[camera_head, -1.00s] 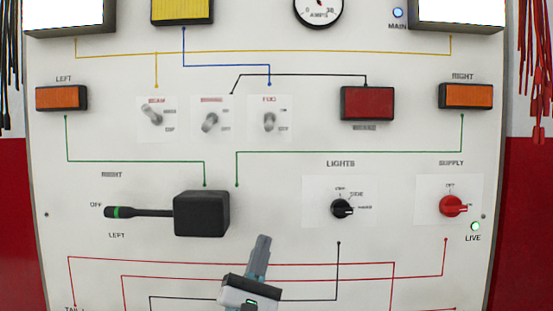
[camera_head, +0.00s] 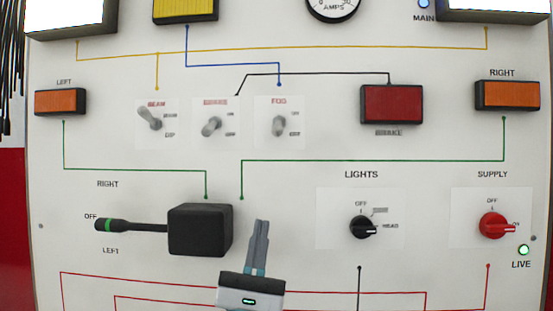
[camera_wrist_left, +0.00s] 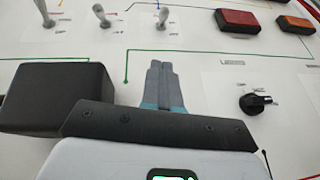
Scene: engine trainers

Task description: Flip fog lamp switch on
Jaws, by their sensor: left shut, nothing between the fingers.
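The fog lamp switch (camera_head: 279,125) is a small grey toggle on a white plate under the label FOG, in the upper middle of the panel. Its lever appears to point down. It also shows in the left wrist view (camera_wrist_left: 162,18) near the top, above my fingertips. My left gripper (camera_head: 261,222) is shut and empty, its fingers pointing up, below the fog switch and just right of the black stalk box. In the left wrist view the closed fingers (camera_wrist_left: 158,64) sit below the fog switch, apart from it. My right gripper is not in view.
The black stalk box (camera_head: 200,230) is close to the left of my gripper. The beam switch (camera_head: 151,119) and brake switch (camera_head: 212,126) stand left of the fog switch. The lights knob (camera_head: 362,227) and red supply knob (camera_head: 492,226) are to the right. A green LIVE light (camera_head: 523,250) glows.

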